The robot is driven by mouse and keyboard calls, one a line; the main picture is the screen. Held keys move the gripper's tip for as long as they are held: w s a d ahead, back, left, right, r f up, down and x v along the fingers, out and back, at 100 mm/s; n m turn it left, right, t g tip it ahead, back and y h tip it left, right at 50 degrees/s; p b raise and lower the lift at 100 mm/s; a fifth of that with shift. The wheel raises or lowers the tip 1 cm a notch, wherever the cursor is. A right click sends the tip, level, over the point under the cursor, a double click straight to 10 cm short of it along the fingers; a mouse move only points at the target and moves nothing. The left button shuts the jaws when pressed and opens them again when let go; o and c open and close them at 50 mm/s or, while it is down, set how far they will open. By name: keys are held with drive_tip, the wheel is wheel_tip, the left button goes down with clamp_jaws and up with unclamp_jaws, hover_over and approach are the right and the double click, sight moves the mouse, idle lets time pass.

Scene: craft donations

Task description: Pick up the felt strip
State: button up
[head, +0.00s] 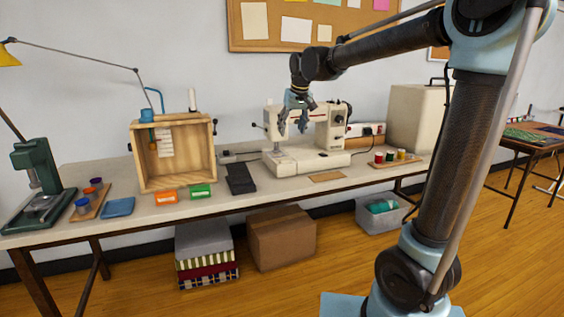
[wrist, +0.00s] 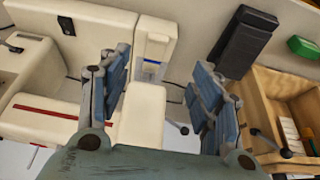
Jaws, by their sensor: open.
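My gripper (head: 297,118) is open and empty above the white sewing machine (head: 310,160), pointing down. In the wrist view its two blue fingers (wrist: 160,75) stand apart, with the cream machine (wrist: 142,122) below and between them. I cannot tell for sure which thing is the felt strip. A flat tan piece (head: 327,177) lies on the table in front of the machine. The gripper touches neither.
A wooden open box (head: 136,160) stands left of the machine, with orange (head: 165,196) and green (head: 200,191) packs in front. A spool tray (head: 376,164) and a large cream case (head: 415,120) are at the right. The table's front strip has free room.

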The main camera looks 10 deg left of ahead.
hover_over(286, 160)
drive_tip(key=s+d, duration=0.1)
drive_tip(key=s, duration=0.2)
wheel_tip(286, 160, down, 10)
drive_tip(key=shift+w+x, duration=0.25)
drive_tip(key=shift+x, duration=1)
drive_tip(key=shift+w+x, duration=0.2)
drive_tip(key=shift+x, duration=1)
drive_tip(key=shift+d+r, duration=0.1)
drive_tip(key=shift+d, duration=0.05)
drive_tip(key=c, duration=0.8)
